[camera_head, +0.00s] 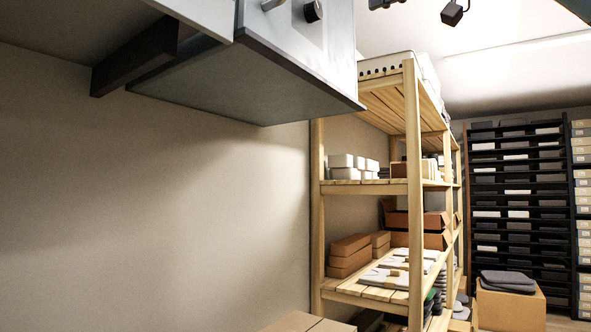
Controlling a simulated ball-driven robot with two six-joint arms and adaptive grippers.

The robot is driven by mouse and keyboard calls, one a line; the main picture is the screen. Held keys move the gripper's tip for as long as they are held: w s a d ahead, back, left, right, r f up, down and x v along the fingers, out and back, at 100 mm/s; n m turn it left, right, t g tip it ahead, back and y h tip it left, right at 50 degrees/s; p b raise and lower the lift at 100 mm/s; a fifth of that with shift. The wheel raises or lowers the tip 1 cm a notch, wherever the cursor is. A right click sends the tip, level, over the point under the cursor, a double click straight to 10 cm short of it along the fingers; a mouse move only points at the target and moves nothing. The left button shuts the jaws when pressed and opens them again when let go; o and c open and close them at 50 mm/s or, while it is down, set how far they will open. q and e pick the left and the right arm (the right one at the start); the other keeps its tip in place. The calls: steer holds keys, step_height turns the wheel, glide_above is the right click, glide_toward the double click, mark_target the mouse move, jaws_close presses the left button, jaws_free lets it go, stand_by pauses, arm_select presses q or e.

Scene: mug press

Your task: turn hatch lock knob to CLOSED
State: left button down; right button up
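A grey metal box-like machine (250,75) is mounted high on the wall and fills the upper left. On its front, at the top edge of the picture, is a small dark round knob (313,11). A light metal handle-like part (272,4) is to its left, cut off by the frame. I cannot tell which way the knob is turned, and no label is readable. The upper part of the machine is out of view. Neither of my grippers is in view.
A wooden shelf rack (414,200) with cardboard boxes and white goods stands right of the machine. Further back are a dark rack (515,200) and a cardboard box (510,308) with grey cloth-like items on top. The wall below the machine is bare.

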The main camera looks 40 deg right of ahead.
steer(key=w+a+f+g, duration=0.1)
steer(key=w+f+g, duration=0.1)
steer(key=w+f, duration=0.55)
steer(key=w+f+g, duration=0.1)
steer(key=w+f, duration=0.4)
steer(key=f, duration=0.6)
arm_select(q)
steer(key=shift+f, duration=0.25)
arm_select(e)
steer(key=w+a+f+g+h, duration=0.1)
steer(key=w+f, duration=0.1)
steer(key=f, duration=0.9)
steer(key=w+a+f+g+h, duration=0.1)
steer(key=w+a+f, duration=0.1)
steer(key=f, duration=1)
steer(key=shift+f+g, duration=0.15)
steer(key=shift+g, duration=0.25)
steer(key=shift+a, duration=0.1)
